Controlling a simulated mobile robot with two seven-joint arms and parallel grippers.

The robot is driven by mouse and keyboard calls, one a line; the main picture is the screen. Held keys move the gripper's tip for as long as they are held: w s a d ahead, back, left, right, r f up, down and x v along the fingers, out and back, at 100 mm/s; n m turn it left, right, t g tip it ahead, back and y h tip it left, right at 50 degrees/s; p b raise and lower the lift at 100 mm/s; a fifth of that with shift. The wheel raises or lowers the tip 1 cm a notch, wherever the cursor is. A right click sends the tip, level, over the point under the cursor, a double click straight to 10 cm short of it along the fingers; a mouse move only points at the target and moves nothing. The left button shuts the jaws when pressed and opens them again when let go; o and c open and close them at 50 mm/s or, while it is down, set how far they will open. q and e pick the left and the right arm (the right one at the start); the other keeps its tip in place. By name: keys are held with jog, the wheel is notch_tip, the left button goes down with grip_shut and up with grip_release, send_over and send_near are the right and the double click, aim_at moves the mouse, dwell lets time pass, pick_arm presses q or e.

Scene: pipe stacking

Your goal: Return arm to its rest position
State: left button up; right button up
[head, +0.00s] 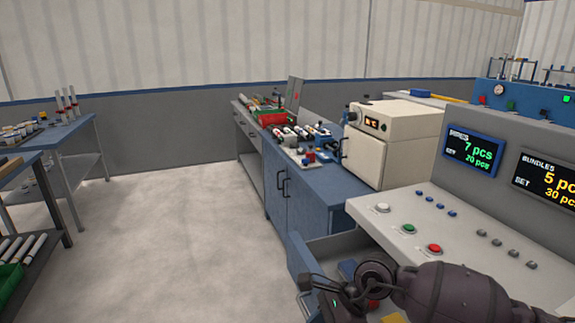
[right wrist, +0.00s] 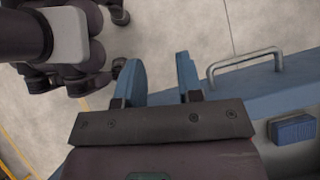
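My right arm (head: 440,290) comes in at the lower right of the head view, bent over an open drawer in front of the control panel. Its gripper is hard to make out there. In the right wrist view my right gripper (right wrist: 158,72) shows two blue fingers standing apart with nothing between them. The fingers are over the floor beside the blue drawer front (right wrist: 235,86) and its metal handle. My left arm and left gripper are not in view.
The control panel (head: 460,232) has buttons and two lit displays. The drawer holds a blue block (right wrist: 292,129). Racks with pipes (head: 22,248) stand left. The floor (head: 180,240) between is clear.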

jog(key=s+a+r+m+t+y, duration=0.4)
jog(key=s+a+r+m+y, duration=0.1)
jog(key=a+r+m+y, duration=0.45)
jog(key=w+d+r+m+t, duration=0.2)
jog(key=d+m+t, duration=0.4)
jog(key=m+t, duration=0.55)
jog(key=s+d+f+m+h, duration=0.3)
jog(key=d+f+m+h, duration=0.3)
jog(key=d+m+h, duration=0.55)
jog(key=s+d+f+m+h, duration=0.3)
jog(key=d+f+m+h, duration=0.4)
jog(key=m, duration=0.8)
jog(key=s+d+f+m+g, duration=0.2)
jog(key=s+m+g, duration=0.15)
jog(key=s, duration=0.35)
jog(key=s+d+f+m+g+y, duration=0.1)
jog(key=s+d+f+m+g, duration=0.1)
jog(key=s+g, duration=0.35)
jog(key=s+d+f+m+g, duration=0.2)
jog(key=s+m+g, duration=0.1)
jog(key=s, duration=0.5)
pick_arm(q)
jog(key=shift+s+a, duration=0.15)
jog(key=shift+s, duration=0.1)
pick_arm(e)
jog(key=w+f+n+t+y, duration=0.1)
jog(key=w+f+t, duration=0.7)
jog(key=f, duration=0.1)
jog(key=shift+w+t, duration=0.35)
jog(key=shift+w, duration=0.05)
